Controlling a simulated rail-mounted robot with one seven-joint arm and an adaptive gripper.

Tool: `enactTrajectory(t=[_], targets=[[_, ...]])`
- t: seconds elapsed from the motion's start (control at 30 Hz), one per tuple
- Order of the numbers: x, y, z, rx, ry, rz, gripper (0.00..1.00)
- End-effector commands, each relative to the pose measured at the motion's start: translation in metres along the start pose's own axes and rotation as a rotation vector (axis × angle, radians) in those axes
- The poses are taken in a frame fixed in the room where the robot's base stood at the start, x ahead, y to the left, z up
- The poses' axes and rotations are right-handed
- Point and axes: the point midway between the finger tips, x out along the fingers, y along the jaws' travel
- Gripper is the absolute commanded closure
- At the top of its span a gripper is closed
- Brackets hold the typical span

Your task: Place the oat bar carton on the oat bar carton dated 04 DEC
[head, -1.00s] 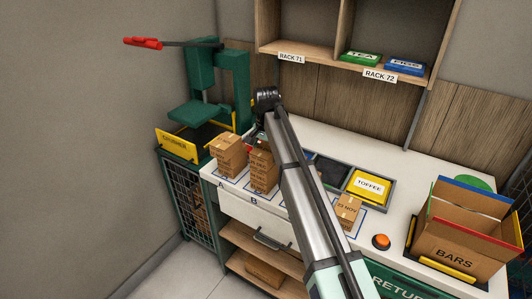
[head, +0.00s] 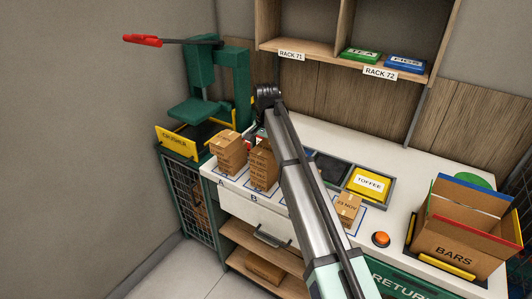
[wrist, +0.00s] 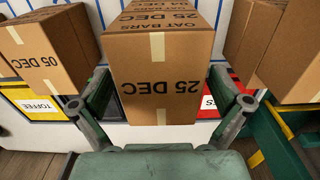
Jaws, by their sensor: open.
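My gripper (wrist: 158,88) is open in the wrist view, with a finger on each side of an oat bar carton (wrist: 160,75) whose front reads 25 DEC, upside down. I cannot tell whether the fingers touch it. Another carton (wrist: 48,55), which seems to read 05 DEC, stands to the left in the wrist view. More cartons (wrist: 285,50) stand close on the right, their dates not visible.
A carton (head: 347,206) reading NOV stands right of my arm. The yellow TOFFEE tray (head: 368,184), orange button (head: 381,239) and open BARS box (head: 460,240) are farther right. A green press (head: 205,95) stands at the left; the rack (head: 345,62) is above.

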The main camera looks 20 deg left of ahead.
Motion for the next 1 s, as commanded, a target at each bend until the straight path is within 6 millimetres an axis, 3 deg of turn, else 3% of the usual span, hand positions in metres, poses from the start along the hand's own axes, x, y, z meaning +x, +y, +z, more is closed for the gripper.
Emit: enactTrajectory(t=[0.6,1.0], targets=[[-0.102,-0.001,-0.001,0.0,0.002,-0.002,0.0],[-0.115,0.0,0.0,0.0,0.0,0.0,0.0]])
